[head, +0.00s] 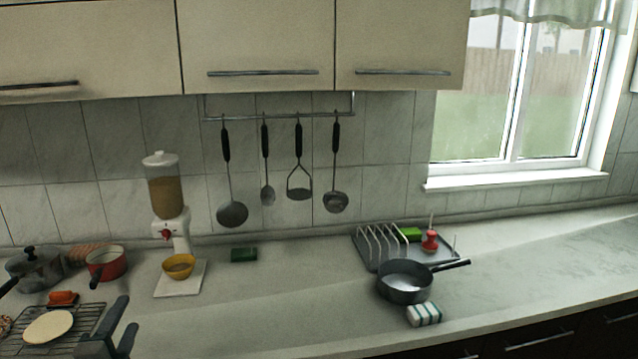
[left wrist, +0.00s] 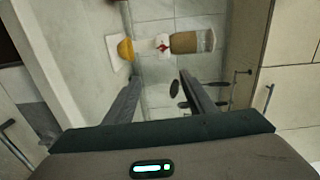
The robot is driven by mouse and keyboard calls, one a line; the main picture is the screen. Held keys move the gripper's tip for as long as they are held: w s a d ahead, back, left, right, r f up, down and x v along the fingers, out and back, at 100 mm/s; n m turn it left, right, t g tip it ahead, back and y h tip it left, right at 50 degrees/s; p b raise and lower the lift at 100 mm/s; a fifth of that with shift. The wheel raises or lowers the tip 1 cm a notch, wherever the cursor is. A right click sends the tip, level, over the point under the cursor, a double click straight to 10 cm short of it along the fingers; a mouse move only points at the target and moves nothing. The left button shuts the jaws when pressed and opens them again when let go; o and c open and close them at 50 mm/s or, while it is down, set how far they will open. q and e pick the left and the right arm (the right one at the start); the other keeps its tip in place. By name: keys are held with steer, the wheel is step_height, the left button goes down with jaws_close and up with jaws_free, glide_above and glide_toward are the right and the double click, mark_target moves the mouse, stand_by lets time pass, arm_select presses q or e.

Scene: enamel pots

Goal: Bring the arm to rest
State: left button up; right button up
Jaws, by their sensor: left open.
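My left gripper (head: 117,328) shows at the bottom left of the head view, above the counter's front part near the wire rack. Its two fingers are apart with nothing between them. In the left wrist view the open fingers (left wrist: 160,92) point toward the tiled wall and the dispenser, with a clear gap between the fingertips. My right gripper is in neither view.
A wire rack (head: 84,318) with a round flat piece, a red pot (head: 107,264) and a grey pot (head: 36,268) stand left. A dispenser (head: 166,190) stands over a yellow bowl (head: 178,267). A pan (head: 404,283) sits by the dish rack (head: 372,243). The middle counter (head: 290,300) is clear.

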arm_select(q)
steer(key=s+d+f+n+g, duration=0.3)
steer(key=s+d+f+n, duration=0.1)
steer(key=s+f, duration=0.4)
steer(key=s+d+f+n+g, duration=0.3)
steer(key=s+d+f+g, duration=0.15)
steer(key=f, duration=0.65)
steer(key=s+d+f+n+g+h, duration=0.2)
steer(key=s+d+f, duration=0.15)
steer(key=s, duration=0.35)
steer(key=s+d+f+n+g+h, duration=0.1)
steer(key=s+d+f+n+g, duration=0.15)
steer(key=s+d, duration=0.4)
steer(key=s+d+f+n+g+h, duration=0.1)
steer(key=s+d+f+g+h, duration=0.15)
steer(key=s, duration=0.55)
step_height(320, 180, down, 29)
steer(key=s, duration=0.2)
steer(key=s+a+f+g+y+b, duration=0.1)
steer(key=s+a+f, duration=0.1)
steer(key=s+f, duration=1.6)
steer(key=shift+a+f+g, duration=0.25)
steer(key=shift+f+g, duration=0.1)
steer(key=shift+f, duration=0.05)
